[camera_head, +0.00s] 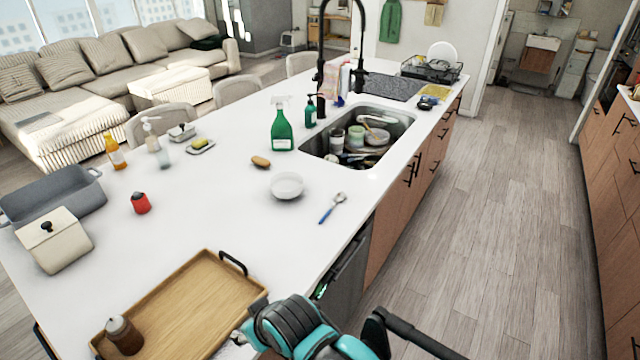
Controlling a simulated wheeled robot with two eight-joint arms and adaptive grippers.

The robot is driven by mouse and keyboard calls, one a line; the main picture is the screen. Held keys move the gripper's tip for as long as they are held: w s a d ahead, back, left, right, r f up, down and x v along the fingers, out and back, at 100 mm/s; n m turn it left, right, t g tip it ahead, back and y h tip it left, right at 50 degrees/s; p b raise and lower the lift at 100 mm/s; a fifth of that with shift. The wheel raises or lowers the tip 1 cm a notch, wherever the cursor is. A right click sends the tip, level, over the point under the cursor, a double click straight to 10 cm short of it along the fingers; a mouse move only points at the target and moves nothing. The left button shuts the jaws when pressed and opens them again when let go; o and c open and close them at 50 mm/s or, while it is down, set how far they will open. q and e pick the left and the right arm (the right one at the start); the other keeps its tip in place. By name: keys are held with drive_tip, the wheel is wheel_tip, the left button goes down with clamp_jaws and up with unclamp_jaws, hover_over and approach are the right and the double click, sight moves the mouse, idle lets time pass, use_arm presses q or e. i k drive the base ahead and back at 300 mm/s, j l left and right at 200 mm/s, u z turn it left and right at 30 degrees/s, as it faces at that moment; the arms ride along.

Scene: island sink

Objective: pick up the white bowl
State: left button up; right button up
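The white bowl (287,186) stands upright on the white island counter, left of and in front of the sink. It looks empty, and nothing covers it. Teal and black parts of one of my arms show at the bottom middle, beside the wooden tray and well short of the bowl. I cannot make out any gripper fingers there. No gripper of mine is near or touching the bowl.
A spoon with a blue handle (332,207) lies right of the bowl, and a brown sponge (260,161) lies behind it. A green spray bottle (282,130) stands by the sink (312,146). A wooden tray (205,290) lies in front.

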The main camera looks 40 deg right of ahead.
sight(287, 185)
drive_tip(key=k+l+z, duration=0.1)
drive_tip(key=z, duration=0.25)
drive_tip(key=l+z, duration=0.15)
drive_tip(key=z, duration=0.2)
drive_tip(key=k+l+z, duration=0.1)
drive_tip(key=z, duration=0.25)
drive_tip(key=i+l, duration=0.15)
drive_tip(key=l, duration=0.2)
drive_tip(key=i+l+u, duration=0.1)
drive_tip(key=i+l, duration=0.25)
drive_tip(key=l, duration=0.3)
drive_tip(key=i+l+u, duration=0.1)
drive_tip(key=l, duration=0.25)
drive_tip(key=i+l+u, duration=0.1)
drive_tip(key=l, duration=0.25)
drive_tip(key=i+l, duration=0.25)
drive_tip(key=l, duration=0.15)
drive_tip(key=i+l+u, duration=0.1)
drive_tip(key=l, duration=0.25)
drive_tip(key=i+l, duration=0.15)
drive_tip(key=l, duration=0.2)
